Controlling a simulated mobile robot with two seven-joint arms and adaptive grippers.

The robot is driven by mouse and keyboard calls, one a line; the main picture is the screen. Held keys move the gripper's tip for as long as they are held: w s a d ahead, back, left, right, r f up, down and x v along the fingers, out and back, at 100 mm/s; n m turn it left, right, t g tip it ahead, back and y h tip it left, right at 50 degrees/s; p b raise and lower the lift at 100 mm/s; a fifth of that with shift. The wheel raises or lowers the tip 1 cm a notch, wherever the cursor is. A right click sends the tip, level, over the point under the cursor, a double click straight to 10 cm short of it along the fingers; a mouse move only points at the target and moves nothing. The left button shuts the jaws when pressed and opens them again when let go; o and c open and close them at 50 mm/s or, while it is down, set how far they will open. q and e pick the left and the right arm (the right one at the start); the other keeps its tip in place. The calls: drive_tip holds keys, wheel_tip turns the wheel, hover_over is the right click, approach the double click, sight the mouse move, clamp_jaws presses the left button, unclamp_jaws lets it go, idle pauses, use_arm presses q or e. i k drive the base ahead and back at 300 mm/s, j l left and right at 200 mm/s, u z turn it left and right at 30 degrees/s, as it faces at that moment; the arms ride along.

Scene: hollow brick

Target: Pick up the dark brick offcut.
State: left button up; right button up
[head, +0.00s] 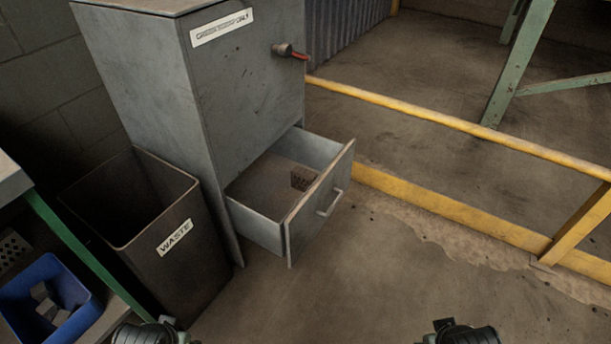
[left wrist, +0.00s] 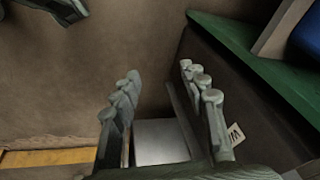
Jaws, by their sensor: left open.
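The dark brick offcut (head: 303,178), a small dark block with a pitted or holed face, lies inside the open grey drawer (head: 256,224), towards its front right. The drawer front partly hides it. My left arm (head: 150,332) shows at the bottom edge of the head view, short of the drawer; its fingers are out of that view. In the left wrist view my left gripper (left wrist: 160,80) is open, with nothing between its fingers. Grey metal, seemingly the cabinet or drawer, shows beyond them. My right arm (head: 460,333) shows at the bottom right; its jaw opening is unclear.
A dark waste bin (head: 176,262) stands left of the drawer, close to the cabinet (head: 250,85). A blue bin (head: 45,298) with pale pieces sits at the far left beside a green-edged bench (head: 85,250). A yellow rail (head: 450,122) runs behind and right. Floor before the drawer is clear.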

sight(300, 178)
drive_tip(key=i+l+u, duration=0.2)
drive_tip(key=i+l, duration=0.15)
drive_tip(key=l, duration=0.3)
drive_tip(key=i+l+u, duration=0.1)
drive_tip(key=l, duration=0.25)
drive_tip(key=i+l+u, duration=0.1)
drive_tip(key=i+l, duration=0.15)
drive_tip(key=i+l+u, duration=0.1)
drive_tip(key=l, duration=0.4)
drive_tip(key=i+l+u, duration=0.1)
drive_tip(key=l, duration=0.25)
drive_tip(key=i, duration=0.1)
